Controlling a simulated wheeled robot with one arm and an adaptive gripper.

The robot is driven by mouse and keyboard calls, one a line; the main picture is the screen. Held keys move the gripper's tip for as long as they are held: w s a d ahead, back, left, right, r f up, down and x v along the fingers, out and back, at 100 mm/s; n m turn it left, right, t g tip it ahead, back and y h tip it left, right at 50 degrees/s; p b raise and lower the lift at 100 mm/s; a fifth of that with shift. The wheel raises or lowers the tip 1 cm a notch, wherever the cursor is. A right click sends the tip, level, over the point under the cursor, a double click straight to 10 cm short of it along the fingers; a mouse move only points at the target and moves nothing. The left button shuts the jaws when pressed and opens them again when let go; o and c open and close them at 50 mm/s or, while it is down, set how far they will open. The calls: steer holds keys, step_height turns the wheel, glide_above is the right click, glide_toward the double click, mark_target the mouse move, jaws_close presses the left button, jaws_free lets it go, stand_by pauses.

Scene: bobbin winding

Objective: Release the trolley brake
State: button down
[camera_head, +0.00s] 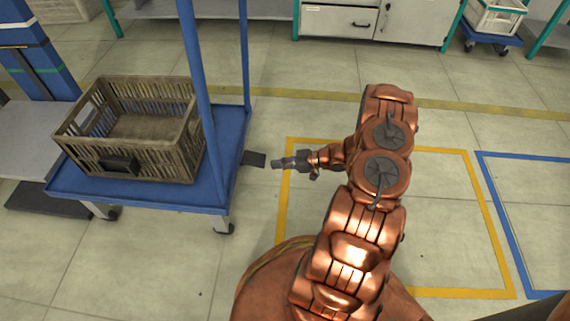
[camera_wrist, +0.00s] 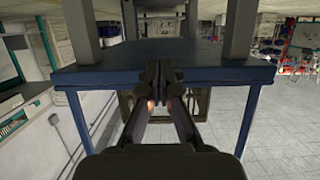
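The trolley (camera_head: 140,188) has a blue deck and blue upright posts and stands at the left of the head view. A dark flat pedal-like plate (camera_head: 253,158) sticks out from its right edge, near floor level; it looks like the brake pedal. My gripper (camera_head: 276,162) points left at this plate, just to its right, with a small gap in the picture. In the wrist view, the trolley's blue deck edge (camera_wrist: 110,75) spans ahead of my gripper (camera_wrist: 163,72). The fingers look closed together and hold nothing visible. The plate is not clear in that view.
A slatted crate (camera_head: 185,150) stands on the trolley deck. Yellow (camera_head: 465,215) and blue (camera_head: 505,220) floor markings lie at the right. Cabinets (camera_head: 340,22) and a small blue dolly (camera_head: 490,38) stand at the back. The floor right of the trolley is mostly clear.

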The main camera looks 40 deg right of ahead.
mark_target(263, 160)
steer(key=shift+w+a+p, duration=0.45)
steer(key=shift+w+a, duration=1)
steer(key=shift+a, duration=0.3)
steer(key=shift+d, duration=0.15)
steer(key=shift+r, duration=0.2)
steer(key=shift+r+p, duration=0.35)
steer(key=shift+r, duration=0.55)
steer(key=s+d+f+b, duration=0.1)
steer(key=s+d+b, duration=0.1)
steer(key=s+d, duration=0.6)
steer(key=shift+d+b, duration=0.3)
steer(key=shift+d, duration=0.2)
steer(key=shift+w, duration=0.1)
stand_by(0.6)
